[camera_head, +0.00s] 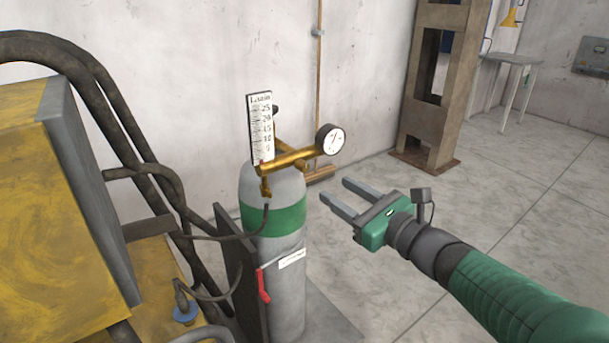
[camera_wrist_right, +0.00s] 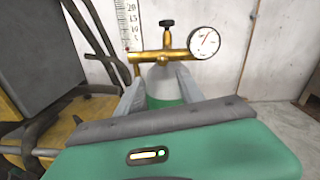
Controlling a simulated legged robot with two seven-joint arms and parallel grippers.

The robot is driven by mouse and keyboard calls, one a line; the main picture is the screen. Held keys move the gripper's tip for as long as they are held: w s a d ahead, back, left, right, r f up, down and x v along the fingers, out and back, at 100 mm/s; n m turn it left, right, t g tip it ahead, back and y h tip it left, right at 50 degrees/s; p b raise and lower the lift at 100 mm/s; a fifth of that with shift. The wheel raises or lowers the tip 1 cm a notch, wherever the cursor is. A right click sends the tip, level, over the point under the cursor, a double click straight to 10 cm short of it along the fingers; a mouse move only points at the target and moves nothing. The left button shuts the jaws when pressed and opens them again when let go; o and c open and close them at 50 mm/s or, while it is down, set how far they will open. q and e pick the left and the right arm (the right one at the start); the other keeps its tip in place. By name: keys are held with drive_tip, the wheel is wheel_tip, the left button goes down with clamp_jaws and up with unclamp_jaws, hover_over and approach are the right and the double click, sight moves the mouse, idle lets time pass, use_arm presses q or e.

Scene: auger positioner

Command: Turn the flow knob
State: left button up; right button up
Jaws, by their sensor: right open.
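The flow knob is a small dark knob on a stem above the brass regulator; the right wrist view shows it plainly (camera_wrist_right: 167,23). In the head view the knob (camera_head: 276,109) is partly hidden behind the white flow scale (camera_head: 260,128). The brass regulator (camera_head: 285,159) with its round gauge (camera_head: 330,139) sits on top of a grey cylinder with a green band (camera_head: 274,216). My right gripper (camera_head: 334,190) is open and empty, to the right of the cylinder and below the gauge. Its fingers (camera_wrist_right: 158,84) point toward the cylinder top, apart from the knob. My left gripper is not in view.
A yellow and grey machine (camera_head: 65,210) with thick dark hoses (camera_head: 125,115) stands at the left. A red-handled item (camera_head: 263,286) hangs by the cylinder. A brown steel column (camera_head: 433,85) stands at the back. The tiled floor at the right is mostly clear.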

sight(306, 168)
drive_tip(key=x, duration=1.1)
drive_tip(key=shift+w+d+f, duration=0.15)
drive_tip(key=shift+w+d, duration=0.05)
drive_tip(key=shift+d, duration=0.05)
drive_tip(key=shift+w+a, duration=0.25)
drive_tip(key=shift+a, duration=0.15)
drive_tip(key=shift+d, duration=0.1)
drive_tip(key=shift+d, duration=0.15)
drive_tip(key=c, duration=0.5)
clamp_jaws()
